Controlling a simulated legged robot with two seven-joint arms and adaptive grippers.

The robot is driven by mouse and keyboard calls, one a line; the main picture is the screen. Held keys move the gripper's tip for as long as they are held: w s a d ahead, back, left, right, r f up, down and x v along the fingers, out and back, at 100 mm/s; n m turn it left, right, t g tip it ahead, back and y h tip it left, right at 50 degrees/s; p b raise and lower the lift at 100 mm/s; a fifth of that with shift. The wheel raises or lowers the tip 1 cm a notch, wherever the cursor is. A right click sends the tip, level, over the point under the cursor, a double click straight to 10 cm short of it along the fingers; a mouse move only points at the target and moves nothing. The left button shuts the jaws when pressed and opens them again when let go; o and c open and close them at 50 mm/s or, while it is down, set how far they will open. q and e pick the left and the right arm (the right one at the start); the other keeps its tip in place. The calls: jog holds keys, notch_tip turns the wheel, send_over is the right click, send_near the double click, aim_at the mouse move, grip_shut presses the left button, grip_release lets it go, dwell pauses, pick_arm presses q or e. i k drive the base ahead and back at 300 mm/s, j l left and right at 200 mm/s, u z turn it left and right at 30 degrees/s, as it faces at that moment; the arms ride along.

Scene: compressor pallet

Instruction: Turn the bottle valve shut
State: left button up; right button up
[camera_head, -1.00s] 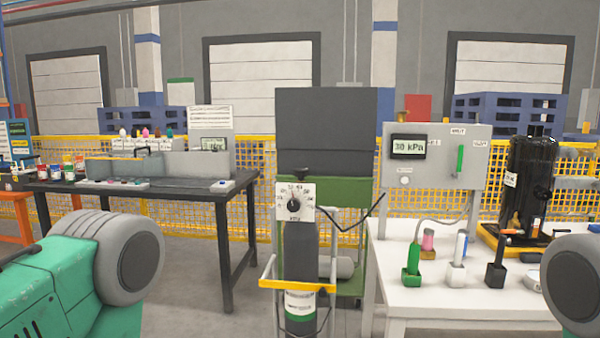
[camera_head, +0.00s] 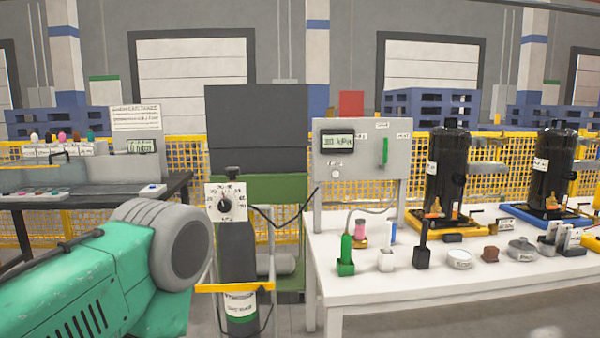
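The gas bottle (camera_head: 238,256) is a dark grey cylinder with a label and a green band low down. It stands upright on a cart with a yellow bar (camera_head: 235,288), left of the white table. The bottle valve (camera_head: 233,173) is a small dark cap just above the dial. My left arm comes in from the left, its grey round joint left of the bottle and apart from the dial; its gripper is outside the picture. My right gripper is not in view.
A white table (camera_head: 345,290) on the right holds a gauge panel (camera_head: 360,160) reading about 30 kPa, several small tools and two black compressors (camera_head: 447,170). A dark bench (camera_head: 180,188) stands at the left. A green cabinet (camera_head: 270,190) stands behind the bottle.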

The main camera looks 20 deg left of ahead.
aim_at(231, 171)
jog(key=i+j+z, duration=0.15)
jog(key=j+z, duration=0.35)
jog(key=j, duration=0.3)
jog(key=j+z, duration=0.45)
jog(key=j, duration=0.3)
jog(key=k+j+z, duration=0.1)
jog(key=j+z, duration=0.4)
jog(key=j, duration=0.3)
